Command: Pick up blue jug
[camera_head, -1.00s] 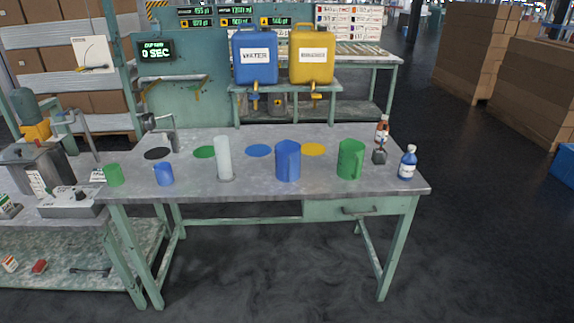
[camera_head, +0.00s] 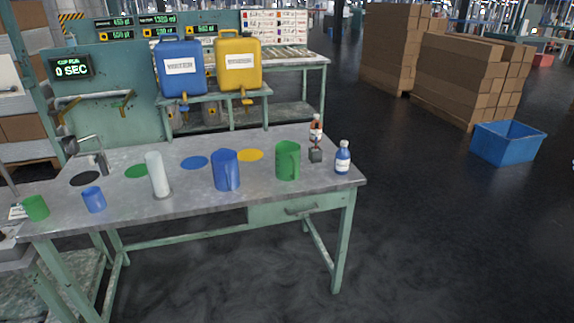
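A large blue jug (camera_head: 226,171) stands upright on the grey worktable (camera_head: 200,207), near the middle of its front part. A smaller blue cup-like vessel (camera_head: 94,200) stands further left on the same table. A green jug (camera_head: 288,161) stands to the right of the large blue jug, apart from it. A tall white cylinder (camera_head: 157,176) stands to its left. Neither of my grippers shows in the head view.
A blue bottle (camera_head: 342,158) and a brown bottle (camera_head: 316,130) stand at the table's right end. A small green cup (camera_head: 36,208) is at the left. Blue and yellow canisters (camera_head: 181,72) (camera_head: 239,65) stand on a shelf behind. Floor right of the table is open, with a blue bin (camera_head: 507,141) beyond.

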